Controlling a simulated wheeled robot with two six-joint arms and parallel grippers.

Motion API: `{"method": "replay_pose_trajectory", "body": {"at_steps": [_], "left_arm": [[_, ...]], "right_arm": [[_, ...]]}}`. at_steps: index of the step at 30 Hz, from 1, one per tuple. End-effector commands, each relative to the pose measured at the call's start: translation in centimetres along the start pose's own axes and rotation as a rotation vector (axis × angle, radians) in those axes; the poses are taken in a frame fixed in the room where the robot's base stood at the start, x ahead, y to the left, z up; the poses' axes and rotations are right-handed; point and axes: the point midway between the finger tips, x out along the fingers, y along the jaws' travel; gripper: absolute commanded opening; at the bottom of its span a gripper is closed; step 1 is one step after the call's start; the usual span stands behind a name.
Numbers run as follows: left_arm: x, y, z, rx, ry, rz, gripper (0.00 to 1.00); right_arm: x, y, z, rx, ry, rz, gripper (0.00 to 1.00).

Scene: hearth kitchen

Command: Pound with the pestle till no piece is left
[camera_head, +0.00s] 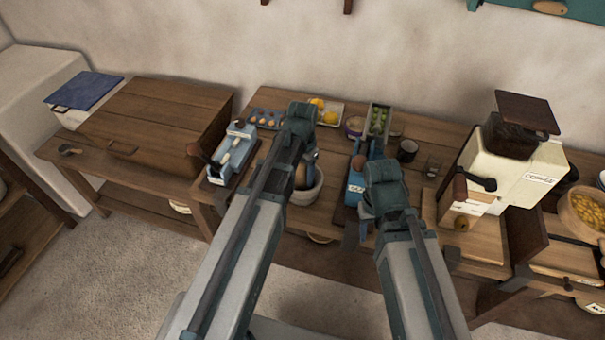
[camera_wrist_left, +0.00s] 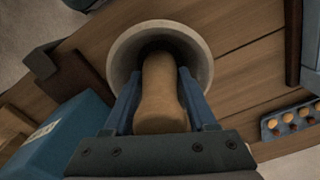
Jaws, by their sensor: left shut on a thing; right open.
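The pale stone mortar (camera_head: 311,195) stands on the wooden counter in the head view, partly hidden by my left arm. In the left wrist view its round rim (camera_wrist_left: 203,65) surrounds the lower end of the wooden pestle (camera_wrist_left: 161,95). My left gripper (camera_wrist_left: 157,92) is shut on the pestle, one finger on each side, and it also shows over the mortar in the head view (camera_head: 311,155). The mortar's inside is dark and mostly hidden, so I cannot see any pieces in it. My right gripper (camera_head: 369,152) is open beside a blue labelled box, its fingers partly hidden.
The blue labelled box (camera_head: 354,187) stands close right of the mortar. A blue-and-white device (camera_head: 234,152) is to the left. A cream grinder (camera_head: 510,165) stands right.

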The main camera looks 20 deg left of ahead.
Motion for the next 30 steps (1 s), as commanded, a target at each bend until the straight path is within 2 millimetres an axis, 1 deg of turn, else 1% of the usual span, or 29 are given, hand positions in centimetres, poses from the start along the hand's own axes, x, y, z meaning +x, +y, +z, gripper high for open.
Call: {"method": "replay_pose_trajectory", "body": {"at_steps": [1, 3, 5, 9, 14, 18, 22, 24, 30], "left_arm": [[0.7, 0.0, 0.0, 0.0, 0.0, 0.0, 0.0], [1.2, 0.0, 0.0, 0.0, 0.0, 0.0, 0.0], [0.7, 0.0, 0.0, 0.0, 0.0, 0.0, 0.0], [0.6, 0.0, 0.0, 0.0, 0.0, 0.0, 0.0], [-0.7, 0.0, 0.0, 0.0, 0.0, 0.0, 0.0], [-2.4, 0.0, 0.0, 0.0, 0.0, 0.0, 0.0], [-3.7, 0.0, 0.0, 0.0, 0.0, 0.0, 0.0], [-3.9, 0.0, 0.0, 0.0, 0.0, 0.0, 0.0], [-3.7, 0.0, 0.0, 0.0, 0.0, 0.0, 0.0]], "right_arm": [[0.7, -0.1, 0.0, 0.0, 0.0, 0.0, 0.5], [1.2, -0.1, -0.1, 0.0, 0.0, 0.0, 0.5], [0.7, -0.1, 0.0, 0.0, 0.0, 0.0, 0.5], [0.6, -0.1, 0.0, 0.0, 0.0, 0.0, 0.5], [-0.7, 0.1, 0.0, 0.0, 0.0, 0.0, 0.5], [-2.4, 0.2, 0.1, 0.0, 0.0, 0.0, 0.5], [-3.7, 0.3, 0.2, 0.0, 0.0, 0.0, 0.5], [-3.9, 0.4, 0.2, 0.0, 0.0, 0.0, 0.5], [-3.7, 0.3, 0.2, 0.0, 0.0, 0.0, 0.5]]}}
